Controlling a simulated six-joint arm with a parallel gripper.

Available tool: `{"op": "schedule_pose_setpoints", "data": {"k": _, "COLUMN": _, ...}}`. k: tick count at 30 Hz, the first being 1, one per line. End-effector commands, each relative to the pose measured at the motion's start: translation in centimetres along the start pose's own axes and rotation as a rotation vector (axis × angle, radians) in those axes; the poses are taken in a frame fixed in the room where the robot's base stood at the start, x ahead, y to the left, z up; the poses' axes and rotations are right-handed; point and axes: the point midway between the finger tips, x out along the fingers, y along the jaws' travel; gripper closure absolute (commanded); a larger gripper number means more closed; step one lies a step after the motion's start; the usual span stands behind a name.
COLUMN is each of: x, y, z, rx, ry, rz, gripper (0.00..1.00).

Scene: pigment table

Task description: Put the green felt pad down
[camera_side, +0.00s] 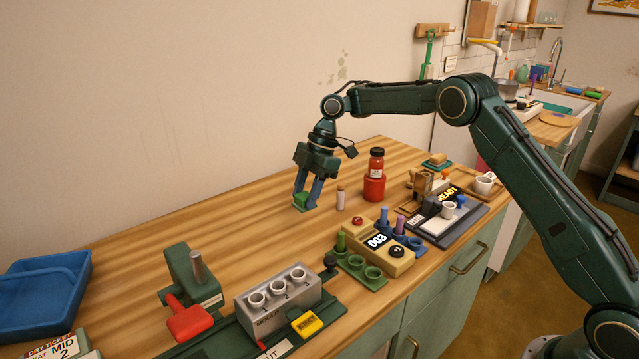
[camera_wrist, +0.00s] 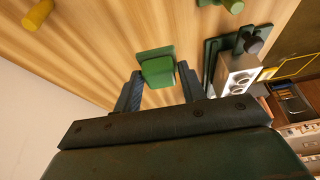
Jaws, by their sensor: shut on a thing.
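The green felt pad (camera_side: 303,201) is a small green block between my gripper's blue fingers, low at the table top. I cannot tell whether its underside touches the wood. My gripper (camera_side: 307,196) points down and is shut on the pad. In the wrist view the green pad (camera_wrist: 157,66) sits between the two dark fingertips (camera_wrist: 158,84), with wooden table behind it. The fingers hide part of its sides.
A small corked vial (camera_side: 340,199) stands just right of the pad, and a red jar (camera_side: 376,162) behind it. A 003 device (camera_side: 377,240), the mould (camera_side: 278,301) and a red-handled press (camera_side: 190,322) line the front. A blue tray (camera_side: 45,292) is far left. Wood left of the pad is clear.

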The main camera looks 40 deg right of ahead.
Motion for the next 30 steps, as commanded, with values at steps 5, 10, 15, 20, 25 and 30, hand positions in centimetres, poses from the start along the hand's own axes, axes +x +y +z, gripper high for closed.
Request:
{"op": "schedule_pose_setpoints", "data": {"k": 5, "x": 0.3, "y": 0.0, "z": -0.6, "rx": -0.003, "ry": 0.0, "rz": -0.002, "gripper": 0.81}}
{"op": "schedule_pose_setpoints", "data": {"k": 10, "x": 1.4, "y": -0.1, "z": -2.8, "rx": -0.011, "ry": 0.0, "rz": -0.006, "gripper": 0.81}}
{"op": "schedule_pose_setpoints", "data": {"k": 15, "x": 3.5, "y": -0.5, "z": -6.7, "rx": -0.026, "ry": 0.001, "rz": -0.013, "gripper": 0.81}}
{"op": "schedule_pose_setpoints", "data": {"k": 20, "x": 5.8, "y": -1.3, "z": -11.1, "rx": -0.041, "ry": 0.001, "rz": -0.018, "gripper": 0.81}}
{"op": "schedule_pose_setpoints", "data": {"k": 25, "x": 7.8, "y": -2.3, "z": -15.0, "rx": -0.052, "ry": 0.0, "rz": -0.022, "gripper": 0.81}}
{"op": "schedule_pose_setpoints", "data": {"k": 30, "x": 8.9, "y": -3.1, "z": -17.2, "rx": -0.06, "ry": 0.0, "rz": -0.024, "gripper": 0.81}}
